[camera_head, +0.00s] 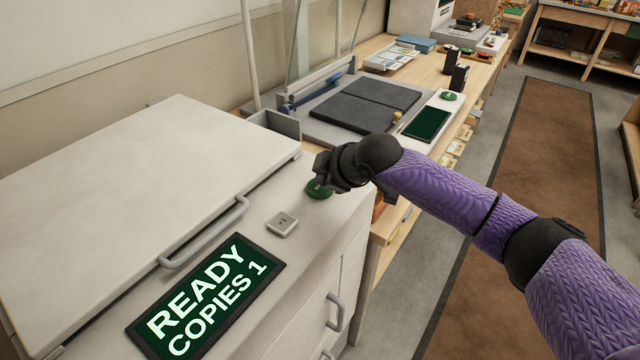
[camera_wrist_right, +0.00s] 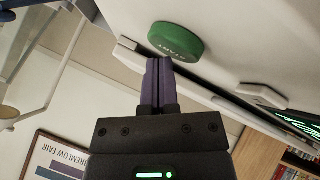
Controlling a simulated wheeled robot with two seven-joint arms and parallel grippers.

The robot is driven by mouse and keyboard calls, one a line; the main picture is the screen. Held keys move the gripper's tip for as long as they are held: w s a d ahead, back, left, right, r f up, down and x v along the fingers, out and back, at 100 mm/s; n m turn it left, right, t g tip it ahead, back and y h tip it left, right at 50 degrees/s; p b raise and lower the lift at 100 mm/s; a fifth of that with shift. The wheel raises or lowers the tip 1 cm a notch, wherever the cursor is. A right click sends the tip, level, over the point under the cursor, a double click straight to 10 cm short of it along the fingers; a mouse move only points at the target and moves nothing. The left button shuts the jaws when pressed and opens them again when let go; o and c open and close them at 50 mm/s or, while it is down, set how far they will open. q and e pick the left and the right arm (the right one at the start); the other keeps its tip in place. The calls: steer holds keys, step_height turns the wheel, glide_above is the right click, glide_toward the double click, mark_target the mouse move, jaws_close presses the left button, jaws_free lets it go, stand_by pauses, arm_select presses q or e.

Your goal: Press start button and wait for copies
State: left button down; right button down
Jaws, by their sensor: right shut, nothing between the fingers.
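The copier (camera_head: 110,195) is a white machine with a closed lid and a grey handle. Its dark display (camera_head: 208,297) reads "READY COPIES 1". The round green start button (camera_head: 318,189) sits on the copier top near the right edge, partly covered by my right gripper (camera_head: 320,180). In the right wrist view the start button (camera_wrist_right: 176,41) lies just beyond the tips of my shut, empty right gripper (camera_wrist_right: 160,62). I cannot tell whether the tips touch it. My left gripper is in neither view.
A small grey square button (camera_head: 282,224) lies between the display and the start button. A wooden counter behind holds a dark cutting board (camera_head: 365,104) and a second green screen (camera_head: 427,123). A brown carpet runner (camera_head: 545,200) lies on the floor at the right.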

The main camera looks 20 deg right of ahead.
steer(key=shift+f, duration=0.15)
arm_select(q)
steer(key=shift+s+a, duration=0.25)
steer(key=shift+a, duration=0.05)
